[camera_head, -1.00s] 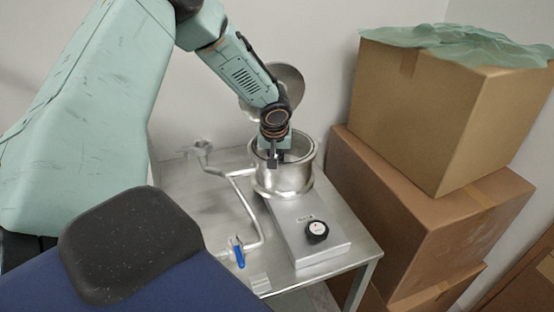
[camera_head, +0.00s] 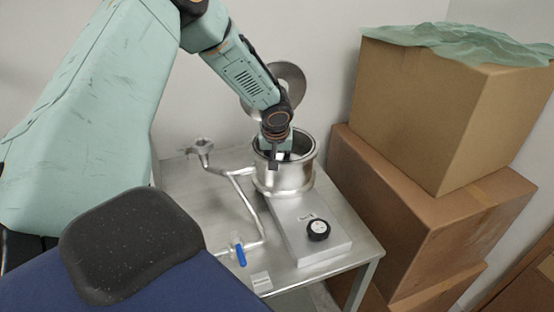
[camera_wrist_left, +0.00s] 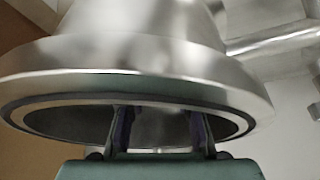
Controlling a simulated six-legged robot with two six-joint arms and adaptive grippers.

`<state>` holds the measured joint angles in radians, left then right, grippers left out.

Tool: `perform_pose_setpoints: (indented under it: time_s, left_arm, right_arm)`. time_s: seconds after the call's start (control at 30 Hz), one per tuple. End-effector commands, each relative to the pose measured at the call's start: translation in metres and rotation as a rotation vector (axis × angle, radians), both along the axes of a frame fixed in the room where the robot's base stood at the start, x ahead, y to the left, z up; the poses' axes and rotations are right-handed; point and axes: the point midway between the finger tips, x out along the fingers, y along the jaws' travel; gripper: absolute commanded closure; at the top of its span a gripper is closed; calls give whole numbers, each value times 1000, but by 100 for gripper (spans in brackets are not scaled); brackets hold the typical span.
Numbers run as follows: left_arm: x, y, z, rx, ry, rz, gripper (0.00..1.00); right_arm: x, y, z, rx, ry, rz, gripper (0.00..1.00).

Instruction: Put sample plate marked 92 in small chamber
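The small chamber (camera_head: 284,178) is an open-topped round steel pot on the metal table. My left gripper (camera_head: 275,162) comes down from above and points into its mouth. In the left wrist view, the chamber's rim (camera_wrist_left: 250,90) surrounds the gripper's two dark fingers (camera_wrist_left: 161,125), which are spaced apart and reach inside. Their tips are hard to make out in there, and I cannot tell whether anything is between them. No sample plate or number 92 is visible. The chamber's round lid (camera_head: 291,80) stands open behind it. My right gripper is out of view.
A grey box with a black dial (camera_head: 318,230) sits in front of the chamber. A pipe (camera_head: 250,205) with a blue valve handle (camera_head: 240,254) runs on the left of the table (camera_head: 200,225). Stacked cardboard boxes (camera_head: 420,120) stand close on the right, a wall behind.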

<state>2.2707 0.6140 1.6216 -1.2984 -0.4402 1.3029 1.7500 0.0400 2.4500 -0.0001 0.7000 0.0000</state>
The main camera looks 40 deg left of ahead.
Motion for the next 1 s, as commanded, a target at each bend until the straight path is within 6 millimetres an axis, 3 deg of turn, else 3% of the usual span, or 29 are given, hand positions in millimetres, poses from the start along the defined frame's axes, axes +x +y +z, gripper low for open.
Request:
perform_pose_setpoints:
  time_s: [0.27,0.8,1.0]
  left_arm:
    - [0,0,6,0,0,0,72]
    - [-26,-22,88,-2,-5,0,72]
    - [-33,-28,109,-1,-2,-1,72]
  right_arm:
    - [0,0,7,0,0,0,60]
    - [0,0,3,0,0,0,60]
    - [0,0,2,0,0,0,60]
